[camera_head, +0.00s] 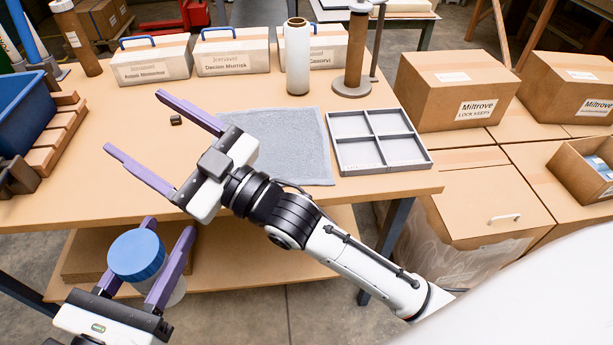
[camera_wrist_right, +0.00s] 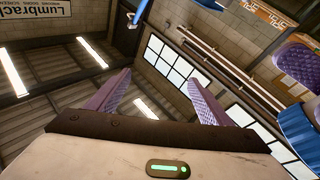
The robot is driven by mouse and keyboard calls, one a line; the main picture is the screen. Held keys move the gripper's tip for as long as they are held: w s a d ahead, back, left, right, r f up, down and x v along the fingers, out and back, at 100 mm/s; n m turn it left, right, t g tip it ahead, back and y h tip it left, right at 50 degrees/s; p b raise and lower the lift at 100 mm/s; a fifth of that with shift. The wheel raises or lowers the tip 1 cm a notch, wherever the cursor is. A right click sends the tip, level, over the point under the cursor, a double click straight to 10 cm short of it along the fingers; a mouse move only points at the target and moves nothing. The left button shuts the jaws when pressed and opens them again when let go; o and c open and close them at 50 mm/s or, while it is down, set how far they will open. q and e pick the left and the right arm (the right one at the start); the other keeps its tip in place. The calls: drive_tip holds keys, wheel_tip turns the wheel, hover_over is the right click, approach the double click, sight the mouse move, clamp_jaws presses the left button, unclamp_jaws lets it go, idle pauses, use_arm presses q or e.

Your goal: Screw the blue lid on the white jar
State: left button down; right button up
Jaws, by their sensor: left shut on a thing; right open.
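The blue lid (camera_head: 137,255) sits over the mouth of the white jar (camera_head: 177,291) at the lower left of the head view. Most of the jar is hidden under the lid and my finger. How far the lid is seated cannot be told. My left gripper (camera_head: 168,238) is shut on the jar, one purple finger on each side, in front of the table's edge. My right gripper (camera_head: 134,122) is open and empty above the table, up and right of the lid. In the right wrist view its spread fingers (camera_wrist_right: 160,88) hold nothing, and the ribbed lid (camera_wrist_right: 297,125) shows at the right edge.
The wooden table (camera_head: 90,190) carries a grey cloth (camera_head: 285,140), a grey divided tray (camera_head: 350,150), a white roll (camera_head: 296,60), a brown spool (camera_head: 356,55) and labelled cases (camera_head: 235,58). A blue bin (camera_head: 25,110) stands left. Cardboard boxes (camera_head: 455,90) fill the right.

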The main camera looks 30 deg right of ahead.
drive_tip(key=s+d+f+g+h, duration=0.2)
drive_tip(key=s+f, duration=0.1)
drive_tip(key=f, duration=0.5)
drive_tip(key=s+d+f+m+g+h, duration=0.1)
drive_tip(key=s+d+f, duration=0.15)
drive_tip(key=f, duration=0.55)
drive_tip(key=s+d+f+g+h, duration=0.2)
drive_tip(key=s+f, duration=0.2)
drive_tip(key=f, duration=0.4)
drive_tip(key=s+d+f+m+g+h, duration=0.2)
drive_tip(key=s+d+f, duration=0.4)
drive_tip(key=f, duration=0.3)
drive_tip(key=s+d+f+m+g+h, duration=0.2)
drive_tip(key=s+d+f+m+h, duration=0.1)
drive_tip(key=s+d+f+m, duration=0.2)
wheel_tip(320, 180, down, 4)
drive_tip(key=s, duration=0.2)
drive_tip(key=shift+s+d+f+h, duration=0.25)
drive_tip(key=shift+s+d+h, duration=0.1)
drive_tip(key=shift+h, duration=0.05)
